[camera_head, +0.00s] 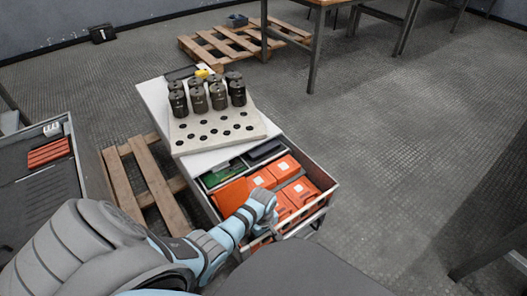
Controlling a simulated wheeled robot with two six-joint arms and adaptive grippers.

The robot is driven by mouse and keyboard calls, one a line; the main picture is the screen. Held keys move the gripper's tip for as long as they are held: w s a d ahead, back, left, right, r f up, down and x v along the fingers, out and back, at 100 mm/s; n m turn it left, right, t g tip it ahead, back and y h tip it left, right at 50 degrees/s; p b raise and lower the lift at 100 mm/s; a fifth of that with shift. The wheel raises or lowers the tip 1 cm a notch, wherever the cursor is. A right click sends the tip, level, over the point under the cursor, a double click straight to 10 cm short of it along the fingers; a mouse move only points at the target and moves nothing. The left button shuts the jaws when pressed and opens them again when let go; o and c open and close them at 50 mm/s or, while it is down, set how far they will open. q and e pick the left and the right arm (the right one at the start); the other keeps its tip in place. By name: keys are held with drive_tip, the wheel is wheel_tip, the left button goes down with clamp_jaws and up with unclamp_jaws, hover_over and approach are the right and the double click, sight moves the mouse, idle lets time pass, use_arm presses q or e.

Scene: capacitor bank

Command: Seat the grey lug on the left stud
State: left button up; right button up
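I cannot make out a grey lug or a left stud in the head view. Several dark cylindrical capacitors (218,97) stand upright at the back of a pale board with dark holes (248,131). My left arm comes in from the lower left over the open drawer (328,190). My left gripper (272,234) is at the drawer's near edge, small and mostly hidden by the wrist. I cannot tell its opening or whether it touches anything. My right gripper is not in view.
Orange boxes (284,167) and a green item (222,174) fill the drawer under the white cabinet top (154,99). A small yellow item (201,74) lies behind the capacitors. A wooden pallet (153,172) is at left. The floor to the right is open.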

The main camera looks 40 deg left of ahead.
use_arm(q)
drive_tip(key=shift+s+a, duration=0.1)
drive_tip(key=shift+a, duration=0.15)
drive_tip(key=r, duration=0.8)
drive_tip(key=shift+d, duration=0.2)
